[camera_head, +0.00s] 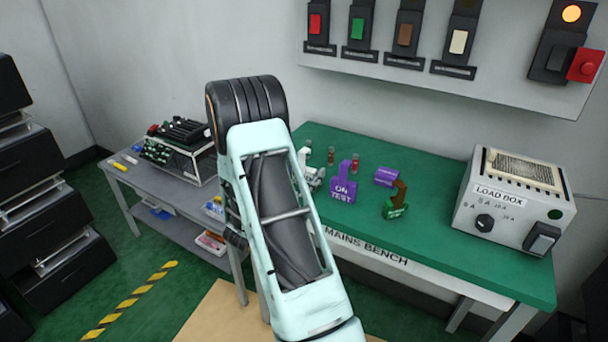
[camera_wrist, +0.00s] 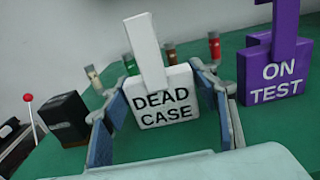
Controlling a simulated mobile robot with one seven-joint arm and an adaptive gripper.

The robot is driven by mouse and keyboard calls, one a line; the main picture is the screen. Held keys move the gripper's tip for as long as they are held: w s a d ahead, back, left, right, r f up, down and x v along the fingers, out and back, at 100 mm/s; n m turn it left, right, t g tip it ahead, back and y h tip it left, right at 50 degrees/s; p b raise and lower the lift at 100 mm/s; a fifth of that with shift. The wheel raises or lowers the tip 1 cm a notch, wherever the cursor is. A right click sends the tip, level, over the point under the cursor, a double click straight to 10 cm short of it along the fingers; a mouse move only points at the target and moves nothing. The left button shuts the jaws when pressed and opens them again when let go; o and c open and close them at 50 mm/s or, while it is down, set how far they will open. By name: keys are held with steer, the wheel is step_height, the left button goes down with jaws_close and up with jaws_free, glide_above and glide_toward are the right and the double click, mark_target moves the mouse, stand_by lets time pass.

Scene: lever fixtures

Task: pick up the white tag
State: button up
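The white tag (camera_wrist: 164,99), lettered DEAD CASE, stands upright on the green bench, its narrow stem rising from a wide block. My gripper (camera_wrist: 157,80) is open, with one blue-padded finger on each side of the tag's block. The fingers look very close to its sides; I cannot tell whether they touch. In the head view, my arm covers much of this spot. A small pale shape shows beside the arm, and I cannot tell there how much of it is tag and how much is finger.
A purple ON TEST tag (camera_wrist: 277,75) stands close to the right; it also shows in the head view (camera_head: 343,187). Several small capped tubes stand behind. A black block (camera_wrist: 66,118) is at left. A green tag (camera_head: 394,210) and the load box (camera_head: 512,215) are farther right.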

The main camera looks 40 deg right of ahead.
steer(key=c, duration=0.7)
steer(key=shift+r, duration=0.1)
